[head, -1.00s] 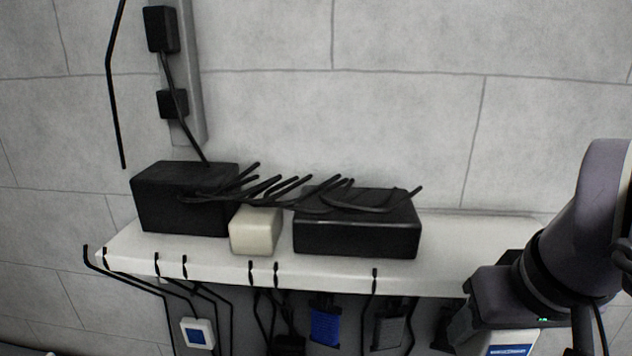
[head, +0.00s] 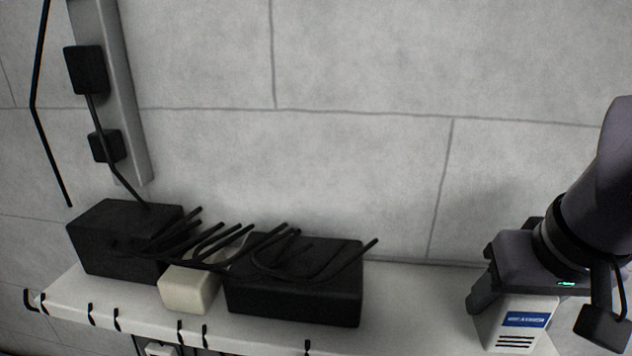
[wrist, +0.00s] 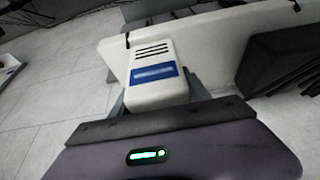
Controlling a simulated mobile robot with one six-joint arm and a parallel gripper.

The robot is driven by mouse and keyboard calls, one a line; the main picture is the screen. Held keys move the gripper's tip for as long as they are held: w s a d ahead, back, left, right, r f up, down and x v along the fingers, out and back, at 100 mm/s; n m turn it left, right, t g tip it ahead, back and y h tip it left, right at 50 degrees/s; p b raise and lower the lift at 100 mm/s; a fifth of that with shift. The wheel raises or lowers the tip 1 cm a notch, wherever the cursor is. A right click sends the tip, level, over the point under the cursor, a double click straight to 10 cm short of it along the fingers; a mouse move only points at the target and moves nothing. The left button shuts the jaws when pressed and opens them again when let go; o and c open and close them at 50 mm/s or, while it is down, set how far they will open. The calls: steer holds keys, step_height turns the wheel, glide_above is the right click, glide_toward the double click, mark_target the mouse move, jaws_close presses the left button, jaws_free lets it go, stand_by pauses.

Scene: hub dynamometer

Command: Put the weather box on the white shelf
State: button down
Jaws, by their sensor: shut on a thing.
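The weather box is a white box (head: 512,338) with a blue label and dark slots, at the right of the head view. My gripper (head: 512,298) is shut on its upper end, pointing down. The box also shows in the wrist view (wrist: 152,60), between the fingers. The white shelf (head: 420,300) runs along the wall, and the box overlaps its right end in the head view. In the wrist view the shelf (wrist: 215,40) lies behind the box. I cannot tell whether the box touches the shelf; its lower end reaches near the frame's bottom edge in the head view.
A black box (head: 125,245), a small cream block (head: 188,290) and a second black box (head: 295,285) stand on the shelf's left and middle, with black cables over them. The shelf is bare between the second black box and my gripper. Black adapters (head: 87,70) hang on a wall strip.

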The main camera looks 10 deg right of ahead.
steer(key=w+d, duration=0.1)
steer(key=w, duration=0.1)
steer(key=w+d+p, duration=0.1)
steer(key=w, duration=0.2)
steer(key=w+d, duration=0.1)
steer(key=w, duration=0.2)
steer(key=shift+d+f+p, duration=0.3)
steer(key=shift+f, duration=0.1)
step_height(320, 180, down, 4)
steer(key=shift+s+a+r, duration=0.15)
steer(key=shift+r, duration=0.05)
steer(key=shift+f, duration=0.15)
steer(key=c, duration=0.5)
jaws_free()
